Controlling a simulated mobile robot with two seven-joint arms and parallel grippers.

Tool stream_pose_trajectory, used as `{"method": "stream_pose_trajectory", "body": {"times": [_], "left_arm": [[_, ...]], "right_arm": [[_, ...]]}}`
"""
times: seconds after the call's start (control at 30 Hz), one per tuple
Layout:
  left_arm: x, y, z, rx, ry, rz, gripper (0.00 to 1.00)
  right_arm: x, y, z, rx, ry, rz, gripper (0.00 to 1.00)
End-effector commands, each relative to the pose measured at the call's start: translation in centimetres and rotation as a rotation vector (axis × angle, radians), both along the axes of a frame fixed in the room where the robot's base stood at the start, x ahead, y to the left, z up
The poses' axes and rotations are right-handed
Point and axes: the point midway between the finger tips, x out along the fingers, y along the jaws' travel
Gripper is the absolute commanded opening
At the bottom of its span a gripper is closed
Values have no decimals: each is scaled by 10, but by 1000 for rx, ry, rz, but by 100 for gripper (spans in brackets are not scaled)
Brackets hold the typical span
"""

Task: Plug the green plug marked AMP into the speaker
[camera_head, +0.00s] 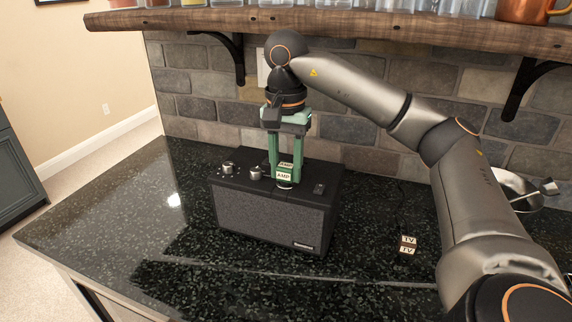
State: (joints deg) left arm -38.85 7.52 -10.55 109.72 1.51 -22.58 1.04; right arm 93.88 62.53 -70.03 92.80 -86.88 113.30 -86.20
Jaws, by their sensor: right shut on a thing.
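The speaker (262,225) is a black box with a grey front grille, standing on the dark counter. Two silver knobs show on its top, left of the plug. The green plug (284,175) carries white AMP labels and is upright at the speaker's top. My right gripper (286,160) points down from above with its green fingers shut on the plug. The plug's lower end is at a pale round spot on the speaker top; I cannot tell how deep it sits. My left gripper is not in view.
A plug marked TV (407,245) stands on the counter right of the speaker. A metal bowl (515,190) is at the far right, behind my arm. A wooden shelf (330,24) with glasses overhangs the back. The counter (110,215) is clear at the left.

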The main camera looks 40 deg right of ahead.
Motion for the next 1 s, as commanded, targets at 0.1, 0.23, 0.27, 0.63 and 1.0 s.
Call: {"method": "stream_pose_trajectory", "body": {"times": [0.1, 0.23, 0.27, 0.63, 1.0], "left_arm": [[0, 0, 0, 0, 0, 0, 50], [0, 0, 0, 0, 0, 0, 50], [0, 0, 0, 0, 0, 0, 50], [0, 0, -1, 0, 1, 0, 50], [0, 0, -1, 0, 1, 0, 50]], "right_arm": [[0, 0, 0, 0, -1, 0, 0], [0, 0, 0, 0, 0, 0, 0], [0, 0, 0, 0, 0, 0, 0], [0, 0, -4, 0, 1, 0, 0], [0, 0, -5, 0, -1, 0, 0]]}}
